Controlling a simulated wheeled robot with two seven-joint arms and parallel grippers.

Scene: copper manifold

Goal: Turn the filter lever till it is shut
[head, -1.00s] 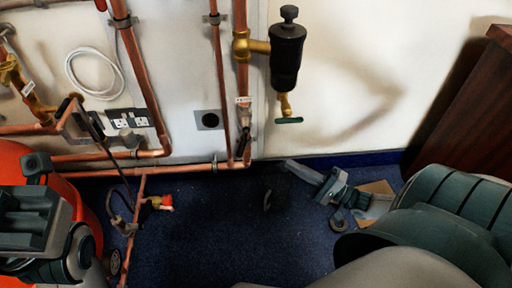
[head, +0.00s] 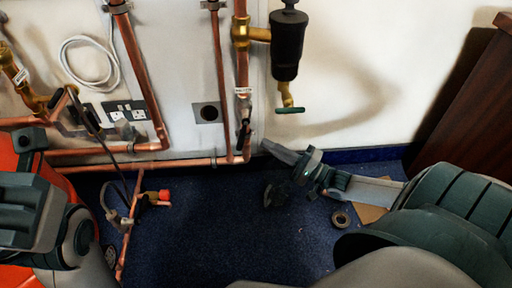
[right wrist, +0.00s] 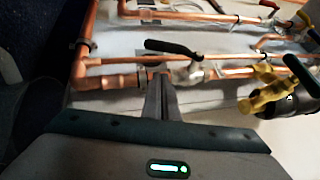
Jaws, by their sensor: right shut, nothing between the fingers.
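A labelled valve with a black lever (head: 243,134) sits low on the vertical copper pipe right of the round wall hole. The label is too small to read surely. In the right wrist view the black lever (right wrist: 172,47) lies roughly along the pipe, above a pale metal valve body (right wrist: 188,73). My right gripper (head: 270,147) is shut and empty, just right of and below this valve. In the right wrist view its fingertips (right wrist: 160,82) point at the pipe beside the valve body. I cannot tell whether they touch it.
A black filter canister (head: 287,45) hangs on a brass fitting to the upper right, with a green-handled drain tap (head: 290,109) below it. Copper pipes (head: 160,164) run along the wall's foot. A ring (head: 340,219) lies on the blue floor (head: 200,235).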

